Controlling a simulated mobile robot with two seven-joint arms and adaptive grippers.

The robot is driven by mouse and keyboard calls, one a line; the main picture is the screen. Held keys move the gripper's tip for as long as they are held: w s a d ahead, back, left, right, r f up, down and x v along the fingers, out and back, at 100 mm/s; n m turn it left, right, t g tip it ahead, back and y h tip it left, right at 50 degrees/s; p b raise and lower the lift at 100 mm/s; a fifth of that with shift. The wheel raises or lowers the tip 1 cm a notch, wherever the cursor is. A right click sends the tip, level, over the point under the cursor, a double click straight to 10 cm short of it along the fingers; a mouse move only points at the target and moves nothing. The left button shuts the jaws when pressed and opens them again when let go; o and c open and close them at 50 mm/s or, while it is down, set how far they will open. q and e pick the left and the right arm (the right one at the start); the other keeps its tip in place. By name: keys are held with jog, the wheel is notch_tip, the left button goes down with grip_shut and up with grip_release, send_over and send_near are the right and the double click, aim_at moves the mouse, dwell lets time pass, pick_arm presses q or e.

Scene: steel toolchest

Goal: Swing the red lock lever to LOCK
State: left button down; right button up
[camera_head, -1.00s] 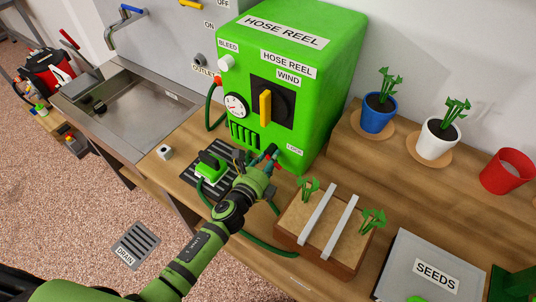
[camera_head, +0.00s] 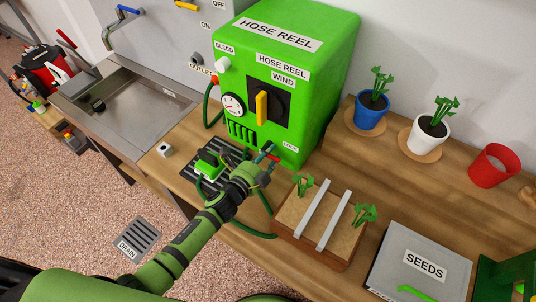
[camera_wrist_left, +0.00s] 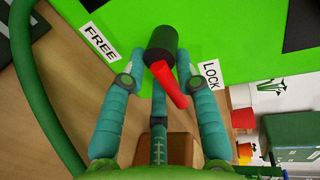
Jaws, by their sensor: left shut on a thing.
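The red lock lever (camera_wrist_left: 170,85) hangs from a dark round hub (camera_wrist_left: 161,42) on the green hose reel box (camera_head: 300,40). In the left wrist view its free end leans toward the LOCK label (camera_wrist_left: 210,75), away from the FREE label (camera_wrist_left: 99,42). My left gripper (camera_head: 266,155) is at the box's lower front; it also shows in the wrist view (camera_wrist_left: 163,75). In the head view the gripper covers most of the lever. My right gripper is not in view.
A planter box (camera_head: 290,222) with two pale bars stands right of my left gripper. A green hose (camera_head: 245,232) runs along the bench beneath my arm. A black grate (camera_head: 190,172) with a green block lies to the left. Potted plants line the back right.

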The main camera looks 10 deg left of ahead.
pick_arm(q)
jog(key=shift+w+r, duration=0.2)
jog(key=shift+r, duration=0.1)
jog(key=c, duration=1.1)
grip_release()
jog(key=shift+s, duration=0.1)
jog(key=shift+f, duration=0.1)
jog(key=shift+s+a, duration=0.2)
jog(key=shift+s, duration=0.25)
jog(key=v, duration=1.1)
jog(key=shift+a, duration=0.1)
